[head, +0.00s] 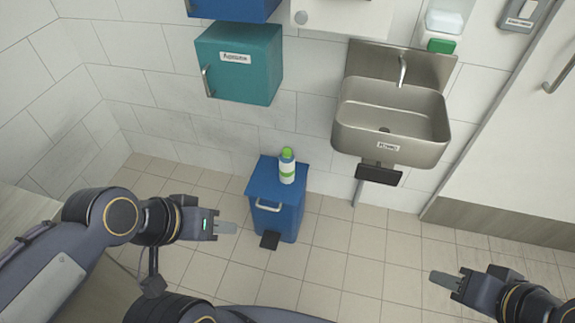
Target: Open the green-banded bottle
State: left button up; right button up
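The green-banded bottle (287,168) is white with a green band and a green top. It stands upright on the flat lid of a blue pedal bin (262,184), against the wall. Its top is green and looks closed. My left gripper (227,228) is in front and left of the bin, apart from the bottle, pointing right. My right gripper (441,279) is far to the right over the floor, pointing left, well away from the bottle. Both grippers are seen side-on, so their finger gaps do not show. Neither visibly holds anything.
A teal wall cabinet (240,65) hangs above the bin. A steel sink (390,115) is to the right, with a dark pedal plate (379,174) below. The bin has a front handle (268,206) and a dark foot pedal (270,240).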

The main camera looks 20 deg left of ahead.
aim_at(286, 164)
jog(key=i+j+z, duration=0.1)
jog(key=j, duration=0.25)
jog(key=i+j, duration=0.25)
jog(key=i+j+z, duration=0.15)
jog(key=j, duration=0.3)
jog(key=i+j, duration=0.15)
jog(key=j, duration=0.25)
jog(key=i+j+z, duration=0.15)
jog(key=j, duration=0.2)
